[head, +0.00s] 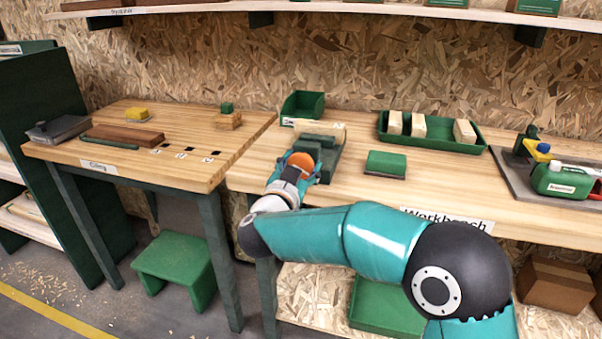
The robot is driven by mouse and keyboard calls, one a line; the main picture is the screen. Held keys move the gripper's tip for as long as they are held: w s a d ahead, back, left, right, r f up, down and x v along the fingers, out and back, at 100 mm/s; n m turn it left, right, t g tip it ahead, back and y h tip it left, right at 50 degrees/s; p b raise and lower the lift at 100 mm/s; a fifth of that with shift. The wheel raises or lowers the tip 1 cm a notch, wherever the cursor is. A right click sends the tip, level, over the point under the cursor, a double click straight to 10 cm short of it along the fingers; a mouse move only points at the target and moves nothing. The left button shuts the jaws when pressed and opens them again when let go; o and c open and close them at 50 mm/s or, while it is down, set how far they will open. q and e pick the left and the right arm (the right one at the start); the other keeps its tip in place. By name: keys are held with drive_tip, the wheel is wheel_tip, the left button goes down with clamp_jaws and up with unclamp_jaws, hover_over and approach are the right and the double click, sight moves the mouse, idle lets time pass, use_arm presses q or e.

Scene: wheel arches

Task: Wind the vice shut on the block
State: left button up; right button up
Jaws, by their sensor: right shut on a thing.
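The dark green vice (325,148) stands near the front left of the workbench. A pale wooden block (339,130) shows at the vice's jaws. Whether the jaws touch it is too small to tell. My right gripper (300,165) is at the vice's front, shut on its round orange handle (302,161). The fingers and my wrist hide part of the handle and the vice's front. My left gripper is not in view.
A green tray (450,142) with pale blocks lies behind right, and a green-topped block (385,163) lies right of the vice. An open green bin (302,105) stands behind it. A grey mat (515,165) bears bottles at the far right. The bench front between is clear.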

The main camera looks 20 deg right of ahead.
drive_tip(key=m+b, duration=0.1)
drive_tip(key=m, duration=0.1)
drive_tip(key=m+b, duration=0.3)
drive_tip(key=m, duration=0.1)
drive_tip(key=shift+a+f, duration=0.1)
drive_tip(key=shift+f, duration=0.3)
drive_tip(key=m+b, duration=0.5)
drive_tip(key=m, duration=0.1)
drive_tip(key=shift+f+m, duration=0.1)
drive_tip(key=shift+m, duration=0.2)
drive_tip(key=m+b, duration=0.2)
drive_tip(key=m, duration=0.1)
drive_tip(key=shift+m+b, duration=0.35)
drive_tip(key=shift+m, duration=0.05)
drive_tip(key=m+b, duration=0.2)
drive_tip(key=m, duration=0.1)
drive_tip(key=shift+m, duration=0.3)
drive_tip(key=m+b, duration=0.2)
drive_tip(key=m, duration=0.1)
drive_tip(key=shift+b, duration=0.35)
drive_tip(key=shift+m+b, duration=0.65)
drive_tip(key=shift+m, duration=0.75)
